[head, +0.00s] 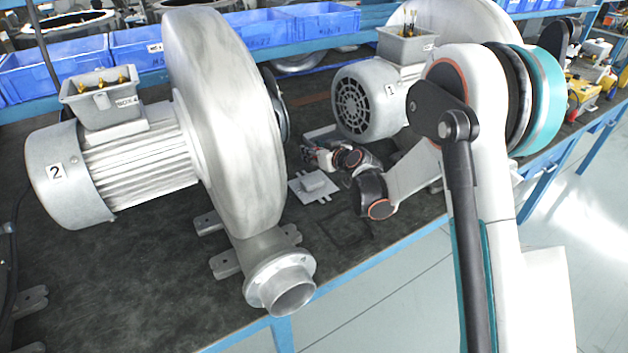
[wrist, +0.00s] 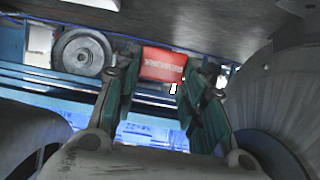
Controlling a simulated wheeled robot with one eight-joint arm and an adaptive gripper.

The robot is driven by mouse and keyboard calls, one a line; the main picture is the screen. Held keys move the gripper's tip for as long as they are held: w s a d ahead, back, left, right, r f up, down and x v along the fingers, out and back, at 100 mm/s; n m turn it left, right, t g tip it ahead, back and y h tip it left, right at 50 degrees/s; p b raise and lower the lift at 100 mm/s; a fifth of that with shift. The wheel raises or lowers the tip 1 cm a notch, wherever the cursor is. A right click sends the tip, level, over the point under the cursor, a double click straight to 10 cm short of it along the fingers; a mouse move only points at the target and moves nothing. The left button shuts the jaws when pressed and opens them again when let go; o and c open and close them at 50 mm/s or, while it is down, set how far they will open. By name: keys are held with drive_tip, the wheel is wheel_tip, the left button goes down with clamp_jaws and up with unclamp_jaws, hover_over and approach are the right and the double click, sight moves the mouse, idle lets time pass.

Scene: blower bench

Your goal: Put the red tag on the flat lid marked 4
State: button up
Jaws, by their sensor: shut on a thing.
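My gripper (wrist: 160,78) is shut on the red tag (wrist: 162,62), which sits between the tips of its green fingers in the wrist view. Pale lettering on the tag is too small to read. In the head view, my gripper (head: 318,154) is low over the bench between the two blowers, and the tag cannot be made out there. A flat grey plate with a raised middle (head: 316,184) lies on the bench just in front of my gripper. Another flat grey piece (head: 322,132) lies behind it, partly hidden. I see no mark 4 on either.
The blower marked 2 (head: 225,110) stands to the left and the blower marked 1 (head: 372,98) behind right. Both have open terminal boxes on top. Blue bins (head: 70,70) line the back. Dark bench top (head: 150,290) is clear at the front left.

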sight(315, 183)
wheel_tip(315, 183, down, 9)
drive_tip(key=b, duration=0.3)
drive_tip(key=shift+f, duration=0.2)
drive_tip(key=shift+f, duration=0.15)
drive_tip(key=o, duration=0.9)
drive_tip(key=shift+o, duration=0.2)
